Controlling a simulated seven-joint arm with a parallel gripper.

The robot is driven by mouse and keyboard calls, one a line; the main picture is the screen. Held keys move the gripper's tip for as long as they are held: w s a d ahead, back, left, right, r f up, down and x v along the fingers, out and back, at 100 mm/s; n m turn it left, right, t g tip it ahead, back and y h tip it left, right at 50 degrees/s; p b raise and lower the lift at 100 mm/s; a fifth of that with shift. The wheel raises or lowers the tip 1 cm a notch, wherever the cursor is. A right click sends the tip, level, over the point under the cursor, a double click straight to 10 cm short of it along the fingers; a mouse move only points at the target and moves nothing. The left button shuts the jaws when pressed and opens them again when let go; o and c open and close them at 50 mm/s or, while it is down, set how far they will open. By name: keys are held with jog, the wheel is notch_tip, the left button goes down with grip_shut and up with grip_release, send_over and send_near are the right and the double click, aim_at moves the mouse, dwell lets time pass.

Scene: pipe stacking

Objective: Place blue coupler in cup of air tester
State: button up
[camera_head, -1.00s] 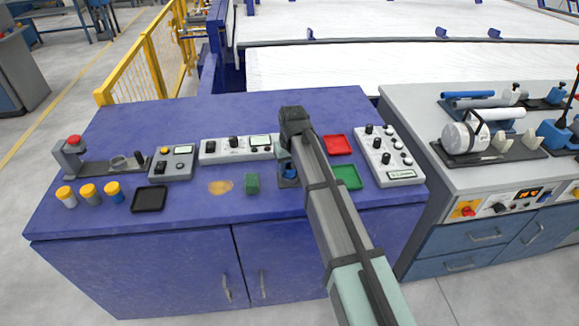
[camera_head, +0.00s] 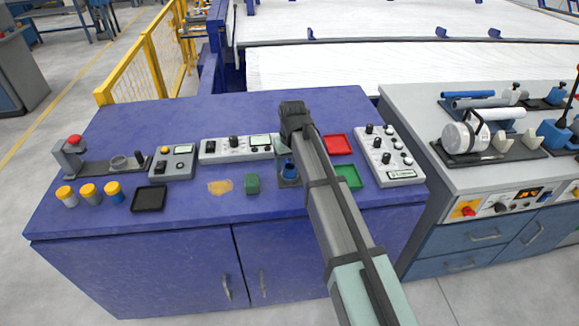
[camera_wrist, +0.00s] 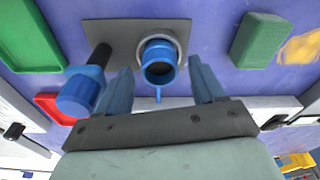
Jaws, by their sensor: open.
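The blue coupler (camera_wrist: 158,65) is an open ring-ended tube in the wrist view. It appears to stand upright within a pale round cup (camera_wrist: 175,45) on a grey plate (camera_wrist: 120,32). A black post with a blue knob (camera_wrist: 78,92) is beside it. In the head view the coupler (camera_head: 290,170) shows just below my gripper (camera_head: 285,150). My gripper (camera_wrist: 160,80) is open in the wrist view, with one finger on each side of the coupler and gaps between. The coupler's lower end is hidden.
A green block (camera_head: 252,184) and control boxes (camera_head: 240,147) lie to the left. A red tray (camera_head: 338,145) and green tray (camera_head: 347,176) are close on the right. A red-knobbed device (camera_head: 70,158) and yellow-capped bottles (camera_head: 89,193) stand far left.

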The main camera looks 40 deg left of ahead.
aim_at(291, 169)
notch_tip(291, 169, up, 10)
jog(key=d, duration=0.1)
jog(key=shift+s+r, duration=0.2)
jog(key=shift+s, duration=0.15)
jog(key=d+f+h, duration=0.1)
jog(key=d+f, duration=0.4)
jog(key=d, duration=0.4)
jog(key=d+f+h, duration=0.1)
jog(key=d+f, duration=0.4)
jog(key=d, duration=0.4)
jog(key=s+d+f+m+g+h, duration=0.1)
jog(key=d+f+m+g, duration=0.25)
jog(key=d+f, duration=1.95)
jog(key=s+d+f+m, duration=0.3)
jog(key=s+d+f, duration=0.2)
jog(key=d+f, duration=0.3)
jog(key=s+d+f+m+g, duration=0.1)
jog(key=s+d+f, duration=0.3)
jog(key=s, duration=0.3)
jog(key=s+d+f+m+g+y, duration=0.1)
jog(key=s+d+f, duration=0.3)
jog(key=s, duration=0.4)
jog(key=s+d+f+m+g, duration=0.2)
jog(key=s+d+f+m, duration=0.1)
jog(key=s, duration=0.5)
notch_tip(291, 169, down, 3)
jog(key=shift+s+d+r+y, duration=0.2)
jog(key=shift+d+y, duration=0.2)
jog(key=shift+d, duration=0.2)
